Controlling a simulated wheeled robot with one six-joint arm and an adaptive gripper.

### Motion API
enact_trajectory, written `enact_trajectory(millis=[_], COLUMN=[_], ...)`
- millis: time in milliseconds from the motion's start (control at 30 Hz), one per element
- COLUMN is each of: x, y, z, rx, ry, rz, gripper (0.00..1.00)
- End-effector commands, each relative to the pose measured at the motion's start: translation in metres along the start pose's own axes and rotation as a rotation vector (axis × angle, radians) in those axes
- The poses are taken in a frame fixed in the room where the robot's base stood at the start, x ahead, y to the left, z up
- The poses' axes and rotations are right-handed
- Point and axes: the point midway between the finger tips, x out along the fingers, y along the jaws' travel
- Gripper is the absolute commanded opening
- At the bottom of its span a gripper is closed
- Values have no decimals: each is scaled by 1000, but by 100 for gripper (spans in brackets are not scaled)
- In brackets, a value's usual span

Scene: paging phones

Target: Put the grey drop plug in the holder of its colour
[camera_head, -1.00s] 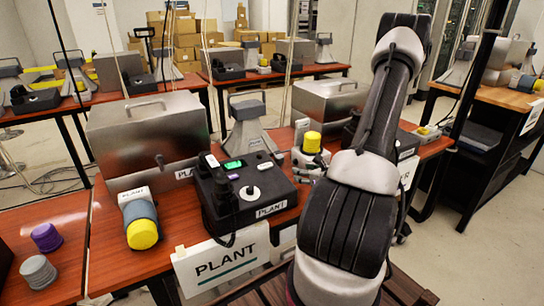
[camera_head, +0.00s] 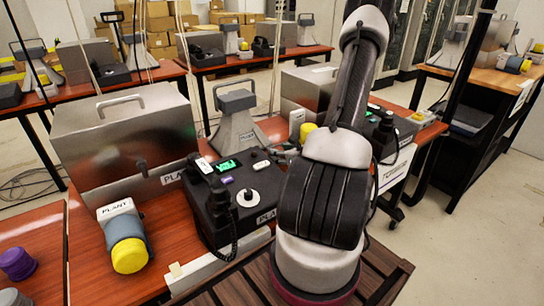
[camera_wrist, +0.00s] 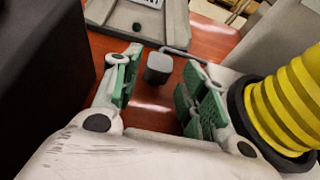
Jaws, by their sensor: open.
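A small grey block-shaped plug (camera_wrist: 158,67) lies on the red-brown bench top in the wrist view, between and beyond my fingers. My gripper (camera_wrist: 163,82) is open, with green finger pads either side of that plug and apparently not touching it. A grey ribbed piece (camera_head: 14,297) is cut off at the lower left, next to a purple ribbed piece (camera_head: 17,263). I cannot tell whether either is a holder. A yellow ribbed piece (camera_wrist: 287,105) in a dark collar stands right of my gripper.
A black phone unit (camera_head: 235,200) stands on the bench beside a metal case (camera_head: 125,140). A blue-grey socket with a yellow cap (camera_head: 128,255) lies in front. A grey stand (camera_head: 238,125) is behind. In the wrist view, a dark box (camera_wrist: 45,60) stands close on the left.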

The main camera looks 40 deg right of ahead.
Motion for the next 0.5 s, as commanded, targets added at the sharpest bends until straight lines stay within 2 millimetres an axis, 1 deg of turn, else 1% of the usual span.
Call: enact_trajectory(millis=[300, 400, 500], x=[47, 58, 62], y=[1, 0, 0], z=[2, 2, 2], rx=[-2, 0, 1], ry=[-1, -1, 0], rz=[2, 1, 0], gripper=[43, 43, 43])
